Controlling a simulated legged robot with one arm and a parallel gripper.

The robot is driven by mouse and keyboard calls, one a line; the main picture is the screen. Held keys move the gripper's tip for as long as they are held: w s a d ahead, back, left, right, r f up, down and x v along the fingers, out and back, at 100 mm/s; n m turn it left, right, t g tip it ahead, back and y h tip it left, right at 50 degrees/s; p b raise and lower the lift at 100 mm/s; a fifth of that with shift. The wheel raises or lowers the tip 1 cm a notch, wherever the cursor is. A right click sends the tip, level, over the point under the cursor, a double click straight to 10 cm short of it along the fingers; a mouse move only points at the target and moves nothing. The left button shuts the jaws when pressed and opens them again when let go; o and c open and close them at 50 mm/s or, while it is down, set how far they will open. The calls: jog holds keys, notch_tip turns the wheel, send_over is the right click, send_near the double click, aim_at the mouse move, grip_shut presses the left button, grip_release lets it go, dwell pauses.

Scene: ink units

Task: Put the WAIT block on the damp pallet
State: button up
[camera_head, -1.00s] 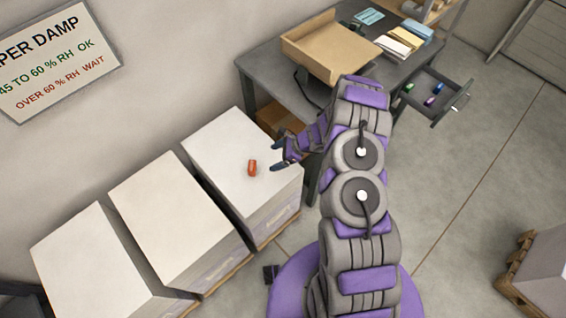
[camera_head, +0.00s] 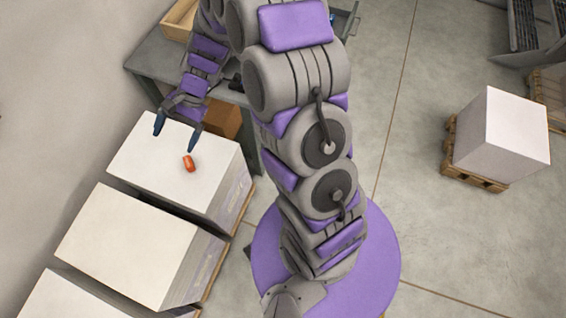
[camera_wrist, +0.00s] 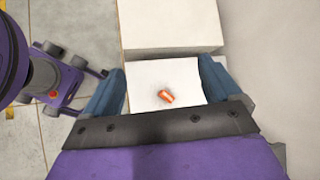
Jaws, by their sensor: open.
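A small orange-red block (camera_head: 188,163) lies on the white top of the rearmost stack (camera_head: 150,150) in the row along the wall. In the wrist view the block (camera_wrist: 166,97) shows between my fingers, with pale marks on it too small to read. My gripper (camera_head: 174,140) is open and empty above that stack, and the block lies just beyond the fingertips, apart from them. The wrist view shows both blue fingers (camera_wrist: 162,90) spread wide. Which pallet is the damp one cannot be told from the current frames.
Two more white stacks (camera_head: 135,240) stand in line nearer the camera, with narrow gaps between. A grey desk (camera_head: 160,62) with a cardboard tray (camera_head: 178,22) adjoins the rear stack. Another white stack on a wooden pallet (camera_head: 475,178) stands at the right, across open floor.

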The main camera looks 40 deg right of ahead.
jog(key=s+d+r+n+g+h, duration=0.1)
jog(key=s+d+r+n+h, duration=0.15)
jog(key=s+r, duration=0.35)
jog(key=s+d+r+n+h, duration=0.1)
jog(key=s+d+r+n, duration=0.1)
jog(key=s+r+n, duration=0.45)
jog(key=s+d+r+h, duration=0.1)
jog(key=s+d+h, duration=0.1)
jog(key=s+d, duration=0.3)
jog(key=s+d+r+h, duration=0.1)
jog(key=s+d+h, duration=0.2)
jog(key=s, duration=0.8)
jog(key=shift+s+d+n+t, duration=0.3)
jog(key=shift+d+t, duration=0.1)
jog(key=shift+d, duration=0.45)
